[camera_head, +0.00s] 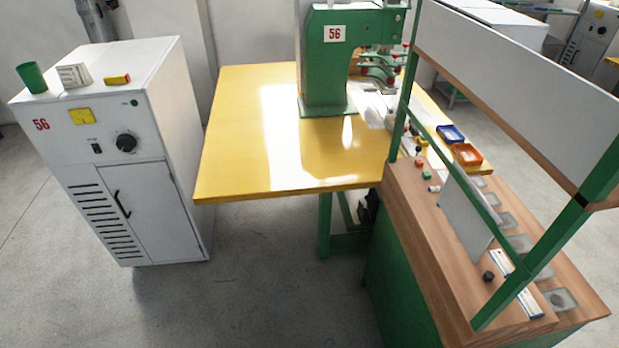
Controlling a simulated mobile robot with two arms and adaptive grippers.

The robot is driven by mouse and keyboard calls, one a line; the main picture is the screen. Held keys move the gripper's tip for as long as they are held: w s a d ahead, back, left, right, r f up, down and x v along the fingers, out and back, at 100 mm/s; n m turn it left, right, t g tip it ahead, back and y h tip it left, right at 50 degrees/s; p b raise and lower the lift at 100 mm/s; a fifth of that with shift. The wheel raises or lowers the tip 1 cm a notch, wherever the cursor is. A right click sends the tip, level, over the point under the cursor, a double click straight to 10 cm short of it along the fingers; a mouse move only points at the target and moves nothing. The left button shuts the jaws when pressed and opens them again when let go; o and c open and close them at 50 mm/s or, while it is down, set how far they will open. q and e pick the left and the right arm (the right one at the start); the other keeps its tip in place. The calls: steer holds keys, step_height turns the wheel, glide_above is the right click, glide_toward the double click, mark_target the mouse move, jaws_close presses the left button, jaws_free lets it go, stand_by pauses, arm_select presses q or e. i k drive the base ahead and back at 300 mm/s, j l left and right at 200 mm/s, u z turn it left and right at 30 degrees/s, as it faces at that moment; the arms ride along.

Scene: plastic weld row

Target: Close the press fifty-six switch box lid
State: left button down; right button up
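The green press (325,75) with a red 56 on its plate stands at the back of the yellow table. To the right, a wood-topped green bench (415,225) carries small coloured buttons or knobs near its far left part. A pale grey flat panel (464,212) stands raised and tilted on this bench, beside a row of clear square covers. I cannot tell for sure whether this panel is the switch box lid. A white cabinet (150,205), also marked 56, stands at the left with its door shut. Neither of my grippers is in view.
A green frame with a long white board (520,80) rises over the bench. Blue (451,134) and orange (466,153) trays lie behind it. A green cup (32,77) and small boxes stand on the cabinet. Grey floor (270,270) is clear between cabinet and bench.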

mark_target(373, 200)
steer(key=i+j+z, duration=0.25)
steer(key=z, duration=0.2)
steer(key=i+j+z, duration=0.15)
steer(key=j+z, duration=0.25)
steer(key=j, duration=0.1)
